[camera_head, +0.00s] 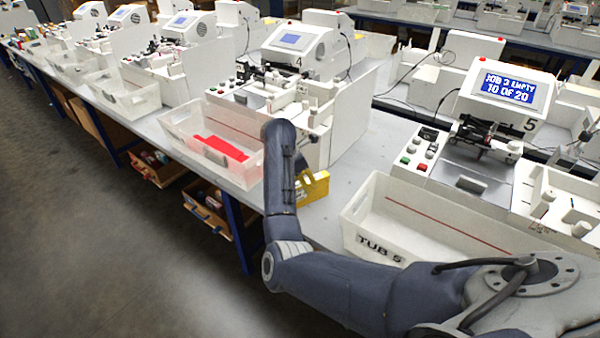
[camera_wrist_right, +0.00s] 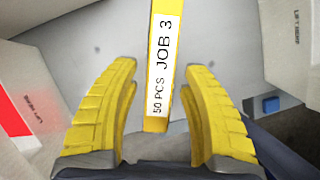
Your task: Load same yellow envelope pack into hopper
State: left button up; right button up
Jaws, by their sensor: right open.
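The yellow envelope pack (camera_wrist_right: 150,60) with a white label reading "50 PCS JOB 3" stands on the bench in the right wrist view. My right gripper (camera_wrist_right: 162,66) is open, its yellow fingers on either side of the pack, with gaps on both sides. In the head view the yellow pack (camera_head: 317,188) is partly hidden behind my right arm, between two tubs. Machine 5's display (camera_head: 507,88) reads "JOB 3 EMPTY 10 OF 20". I cannot tell for sure which part of machine 5 is the hopper. My left gripper is not in view.
The white tub marked "TUB 5" (camera_head: 372,242) is right of the pack and looks empty. Another white tub (camera_head: 180,122) with red contents is left of it. Machine 4 (camera_head: 299,48) stands behind.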

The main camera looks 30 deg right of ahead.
jog(key=v, duration=0.4)
jog(key=shift+r, duration=0.2)
jog(key=shift+o, duration=0.8)
jog(key=shift+a+r, duration=0.2)
jog(key=shift+r, duration=0.2)
jog(key=w+d+r+m+t+y, duration=0.1)
jog(key=w+d+r+m+y, duration=0.15)
jog(key=r, duration=1.05)
jog(key=f, duration=0.6)
jog(key=s+f+n+y, duration=0.1)
jog(key=f, duration=0.6)
jog(key=s+d+f+n+g+y, duration=0.1)
jog(key=f, duration=0.6)
jog(key=shift+s+n, duration=0.25)
